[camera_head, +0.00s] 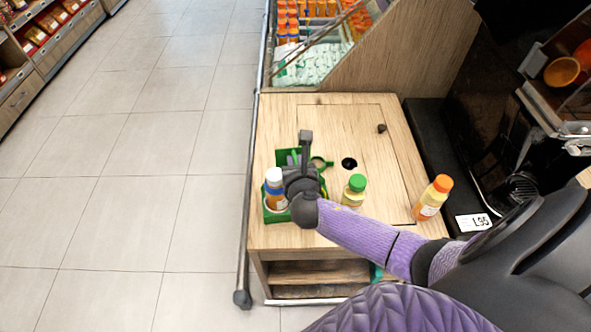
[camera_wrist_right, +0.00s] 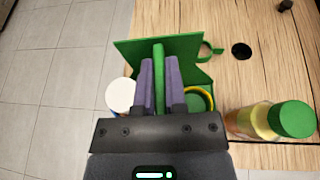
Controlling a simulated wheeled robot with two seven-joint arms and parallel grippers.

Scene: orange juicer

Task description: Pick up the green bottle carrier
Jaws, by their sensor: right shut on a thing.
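The green bottle carrier (camera_head: 274,216) stands on the left part of the wooden counter. A bottle with a white cap (camera_head: 274,178) sits in its left compartment. My right gripper (camera_head: 303,160) is over the carrier and hides part of it. In the right wrist view, the two purple fingers (camera_wrist_right: 159,85) are shut on the upright green middle wall of the carrier (camera_wrist_right: 192,45). The white cap (camera_wrist_right: 121,95) shows left of the fingers, and a round opening with a yellow rim (camera_wrist_right: 200,98) shows to their right. My left gripper is not in view.
A green-capped bottle (camera_head: 354,190) stands just right of the carrier; it also shows in the right wrist view (camera_wrist_right: 291,119). An orange-capped juice bottle (camera_head: 433,197) stands near the counter's right edge. A metal rail (camera_head: 250,170) runs along the counter's left side.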

